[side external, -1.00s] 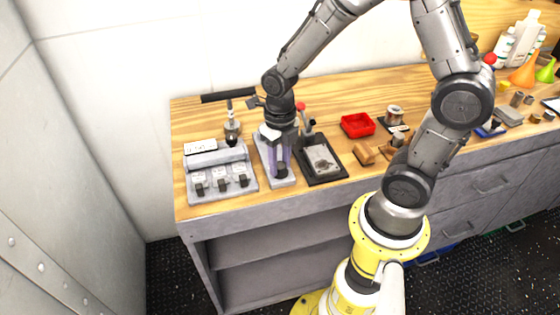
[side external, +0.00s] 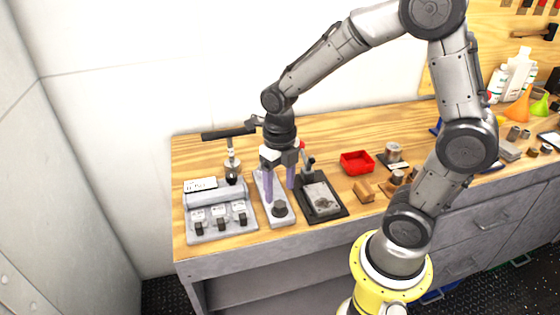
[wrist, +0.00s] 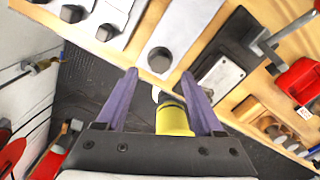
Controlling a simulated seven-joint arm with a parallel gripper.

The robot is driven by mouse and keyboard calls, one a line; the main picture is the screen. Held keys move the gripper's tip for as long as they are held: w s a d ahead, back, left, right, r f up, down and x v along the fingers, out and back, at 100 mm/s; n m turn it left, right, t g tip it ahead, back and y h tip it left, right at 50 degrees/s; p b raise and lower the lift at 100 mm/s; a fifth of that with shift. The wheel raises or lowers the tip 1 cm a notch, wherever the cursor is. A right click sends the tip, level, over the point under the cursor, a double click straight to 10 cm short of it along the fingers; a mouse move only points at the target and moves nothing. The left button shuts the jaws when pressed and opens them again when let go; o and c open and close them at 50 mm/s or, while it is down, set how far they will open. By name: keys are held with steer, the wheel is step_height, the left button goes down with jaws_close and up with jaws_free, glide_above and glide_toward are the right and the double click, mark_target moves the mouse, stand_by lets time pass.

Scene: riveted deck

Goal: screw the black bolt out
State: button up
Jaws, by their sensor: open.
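The black bolt (side external: 280,209) stands upright in the front part of a light grey plate (side external: 262,189) on the wooden bench. In the wrist view its dark hex head (wrist: 160,60) shows just beyond the fingertips, roughly between their lines. My gripper (side external: 280,193) is open, with its two purple fingers pointing down and apart over the plate. Nothing is between the fingers (wrist: 160,74) in the wrist view except background. The fingertips look clear of the bolt. How deep the bolt sits in the plate cannot be told.
A grey switch box (side external: 220,216) stands close left of the plate. A dark tray with a metal block (side external: 320,198) lies close right, with a red-knobbed lever behind it. A red bin (side external: 357,162) and small wooden parts (side external: 364,191) are farther right.

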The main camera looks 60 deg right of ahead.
mark_target(280, 204)
step_height(280, 204, up, 9)
stand_by(0.3)
steer(key=shift+f, duration=0.1)
step_height(280, 204, down, 13)
steer(key=m, duration=3.6)
steer(key=shift+f, duration=0.15)
